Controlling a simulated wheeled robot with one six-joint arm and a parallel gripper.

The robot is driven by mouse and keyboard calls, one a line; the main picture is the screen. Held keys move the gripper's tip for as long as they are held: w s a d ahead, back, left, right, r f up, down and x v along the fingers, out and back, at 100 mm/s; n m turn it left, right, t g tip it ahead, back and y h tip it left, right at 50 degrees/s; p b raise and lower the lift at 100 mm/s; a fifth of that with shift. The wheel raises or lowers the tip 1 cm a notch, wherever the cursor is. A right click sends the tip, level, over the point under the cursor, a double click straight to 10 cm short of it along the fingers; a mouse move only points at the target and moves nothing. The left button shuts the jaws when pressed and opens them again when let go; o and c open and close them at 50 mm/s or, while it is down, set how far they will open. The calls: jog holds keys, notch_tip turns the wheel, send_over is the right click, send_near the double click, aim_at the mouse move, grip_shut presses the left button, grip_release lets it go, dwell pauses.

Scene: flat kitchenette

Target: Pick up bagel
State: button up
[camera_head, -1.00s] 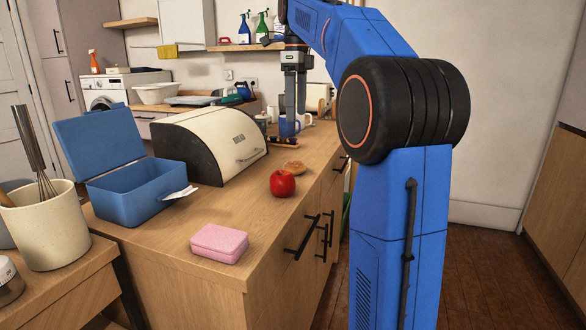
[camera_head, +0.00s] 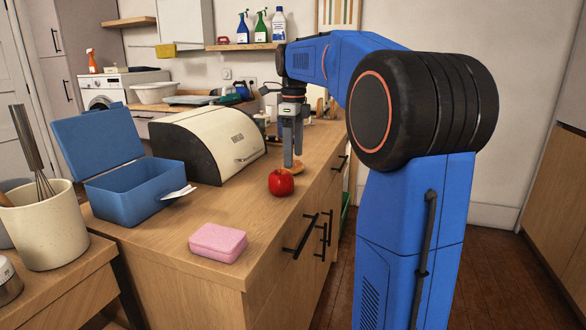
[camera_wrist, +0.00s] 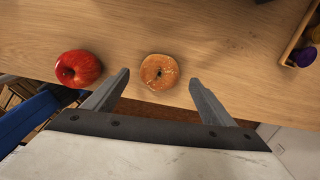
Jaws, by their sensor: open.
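The bagel (camera_wrist: 159,72) is round, golden brown with pale specks and a small centre hole. It lies flat on the wooden counter (camera_wrist: 200,30). In the wrist view it shows between and just beyond the two fingertips of my gripper (camera_wrist: 158,78), which is open and empty. In the head view the bagel (camera_head: 297,167) is partly hidden behind my gripper (camera_head: 293,160) and the apple. My gripper points down there, its fingers close to the bagel; I cannot tell the exact height gap.
A red apple (camera_head: 281,182) sits near the bagel, and it shows left of it in the wrist view (camera_wrist: 77,68).

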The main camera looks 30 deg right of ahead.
jog(key=shift+f, duration=1.45)
jog(key=c, duration=0.7)
jog(key=shift+r, duration=0.1)
